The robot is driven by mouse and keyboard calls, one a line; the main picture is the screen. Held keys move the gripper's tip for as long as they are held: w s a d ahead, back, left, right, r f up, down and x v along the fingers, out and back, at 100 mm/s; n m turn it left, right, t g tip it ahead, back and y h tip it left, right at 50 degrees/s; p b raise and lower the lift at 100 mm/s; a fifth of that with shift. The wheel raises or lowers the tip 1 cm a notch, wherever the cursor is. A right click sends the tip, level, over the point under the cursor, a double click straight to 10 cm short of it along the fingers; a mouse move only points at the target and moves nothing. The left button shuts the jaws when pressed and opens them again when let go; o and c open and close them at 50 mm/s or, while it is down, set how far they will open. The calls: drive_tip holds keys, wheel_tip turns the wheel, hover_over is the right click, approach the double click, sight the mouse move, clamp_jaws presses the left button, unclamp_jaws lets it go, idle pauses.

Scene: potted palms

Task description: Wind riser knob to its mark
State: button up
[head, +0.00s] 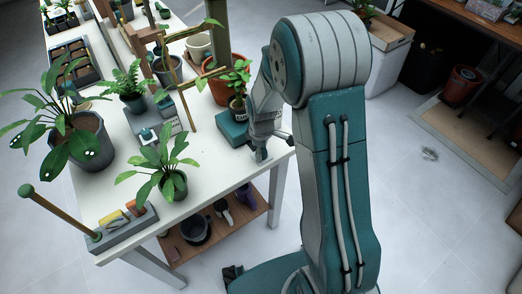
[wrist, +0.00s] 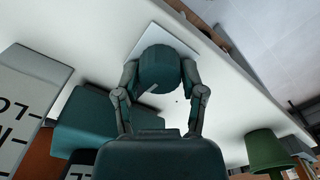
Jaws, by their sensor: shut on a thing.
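In the wrist view, the round dark teal riser knob (wrist: 162,68) sits between the two fingers of my gripper (wrist: 160,75). The fingers are shut on its sides, one on the left and one on the right. A short pale line shows on the knob's lower left edge. A pale square plate (wrist: 150,36) lies behind the knob; I cannot make out a mark on it. The teal riser block (wrist: 83,115) is beside the gripper, to the left. In the head view, my gripper (head: 260,152) is low at the table's right end, next to the teal riser (head: 229,127); the knob is not clear there.
A potted plant (head: 239,105) stands at the riser, close to my arm. A lettered card (wrist: 28,110) is at the left of the wrist view. Several potted plants crowd the white table (head: 206,172). The table's edge is close to my gripper.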

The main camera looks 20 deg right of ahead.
drive_tip(key=m, duration=0.5)
drive_tip(key=shift+f, duration=0.1)
drive_tip(key=m, duration=0.4)
drive_tip(key=shift+m, duration=0.3)
drive_tip(key=m, duration=0.4)
drive_tip(key=shift+m, duration=0.3)
drive_tip(key=m, duration=0.5)
drive_tip(key=shift+m, duration=0.3)
drive_tip(key=m, duration=0.5)
drive_tip(key=shift+s, duration=0.1)
drive_tip(key=m, duration=0.9)
drive_tip(key=shift+m, duration=2.4)
